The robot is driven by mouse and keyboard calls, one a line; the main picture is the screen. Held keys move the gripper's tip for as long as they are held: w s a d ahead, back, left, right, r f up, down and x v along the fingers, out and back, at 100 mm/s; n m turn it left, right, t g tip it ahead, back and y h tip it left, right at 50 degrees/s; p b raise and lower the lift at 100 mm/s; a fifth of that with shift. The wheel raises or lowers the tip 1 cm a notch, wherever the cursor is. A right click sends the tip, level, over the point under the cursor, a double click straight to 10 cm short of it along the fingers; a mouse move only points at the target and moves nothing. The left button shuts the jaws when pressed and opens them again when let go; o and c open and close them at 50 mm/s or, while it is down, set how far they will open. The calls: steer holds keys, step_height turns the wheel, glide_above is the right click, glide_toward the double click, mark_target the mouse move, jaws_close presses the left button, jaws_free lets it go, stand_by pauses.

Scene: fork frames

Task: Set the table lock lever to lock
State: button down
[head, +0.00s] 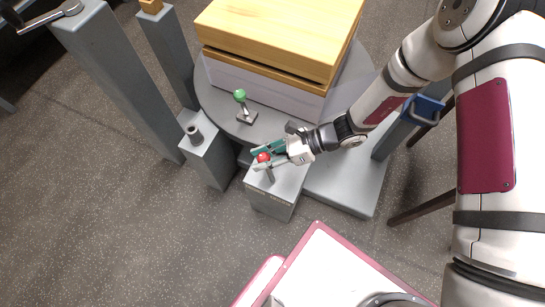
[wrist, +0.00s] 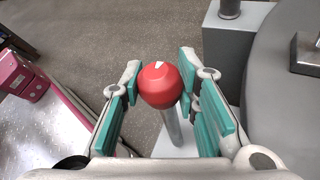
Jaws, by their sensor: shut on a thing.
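A lever with a red ball knob (head: 264,157) stands on a grey pedestal (head: 271,203) in front of the round table. In the wrist view the red knob (wrist: 160,85) tops a thin metal rod (wrist: 172,126) that leans a little. My gripper (head: 256,160) is shut on the red knob, with one teal-padded finger on each side of it. The gripper also shows in the wrist view (wrist: 160,72). A second lever with a green ball knob (head: 240,95) stands on the table. No lock marking can be read on either lever.
A wooden-topped box (head: 280,35) sits on the round grey table (head: 222,100). A short grey post with a dark stub (head: 194,134) stands left of the pedestal. A white, pink-edged surface (head: 325,275) lies nearer me. Open floor is at the left.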

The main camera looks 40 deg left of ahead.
steer(key=shift+s+a+f+m+t+h+p, duration=0.1)
steer(key=shift+a+f+m+t+h+p, duration=0.15)
steer(key=shift+a+h, duration=0.3)
steer(key=shift+s+a+f+m+t+h+p, duration=0.1)
steer(key=shift+a+h+p, duration=0.25)
steer(key=shift+a, duration=0.25)
steer(key=c, duration=1.2)
jaws_free()
steer(key=v, duration=1.2)
